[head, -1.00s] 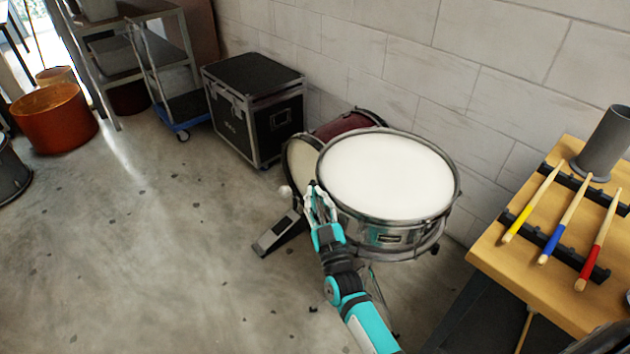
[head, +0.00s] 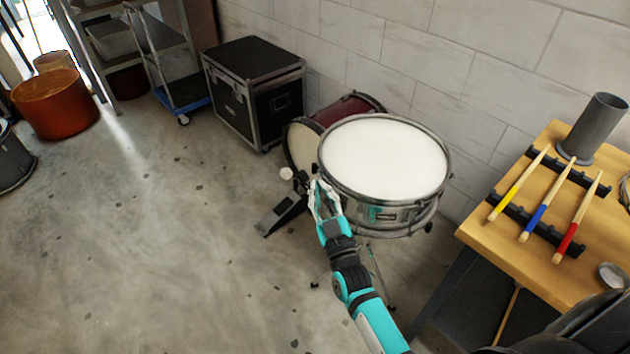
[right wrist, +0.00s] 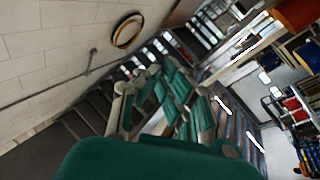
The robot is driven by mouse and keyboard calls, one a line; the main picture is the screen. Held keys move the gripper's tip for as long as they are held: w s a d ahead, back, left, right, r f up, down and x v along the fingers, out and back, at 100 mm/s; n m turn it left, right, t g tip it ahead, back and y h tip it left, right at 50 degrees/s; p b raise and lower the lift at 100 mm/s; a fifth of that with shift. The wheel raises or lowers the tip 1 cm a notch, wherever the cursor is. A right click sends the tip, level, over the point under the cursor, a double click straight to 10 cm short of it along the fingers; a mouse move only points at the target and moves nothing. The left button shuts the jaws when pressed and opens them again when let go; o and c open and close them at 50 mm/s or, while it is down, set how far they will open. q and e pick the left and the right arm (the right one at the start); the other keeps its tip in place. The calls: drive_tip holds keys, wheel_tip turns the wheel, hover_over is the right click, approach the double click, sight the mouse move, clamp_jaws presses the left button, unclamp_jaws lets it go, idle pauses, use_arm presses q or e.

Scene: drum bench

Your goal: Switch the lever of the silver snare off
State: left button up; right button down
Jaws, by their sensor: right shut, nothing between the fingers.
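The silver snare (head: 400,212) has a white head and a shiny metal shell, and stands in the middle of the head view on a stand. My right gripper (head: 317,184) is at the left front side of its shell, close to the rim, with its fingers shut and nothing in them. I cannot tell whether it touches the drum. The lever cannot be made out; the gripper may cover that part of the shell. In the right wrist view the gripper's fingers (right wrist: 165,95) show, but not the snare. My left gripper is not in view.
A dark red bass drum (head: 350,107) with a pedal (head: 283,214) stands behind and left of the snare. A wooden table (head: 560,283) with drumsticks (head: 545,208) and a grey cup (head: 594,127) is at the right. A black case (head: 256,90) stands by the wall. Open floor lies at the left.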

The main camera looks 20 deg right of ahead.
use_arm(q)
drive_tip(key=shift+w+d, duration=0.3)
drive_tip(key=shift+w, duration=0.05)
use_arm(e)
drive_tip(key=shift+s+r, duration=0.2)
drive_tip(key=shift+s, duration=1.05)
drive_tip(key=shift+s+r, duration=0.15)
drive_tip(key=shift+s, duration=1.05)
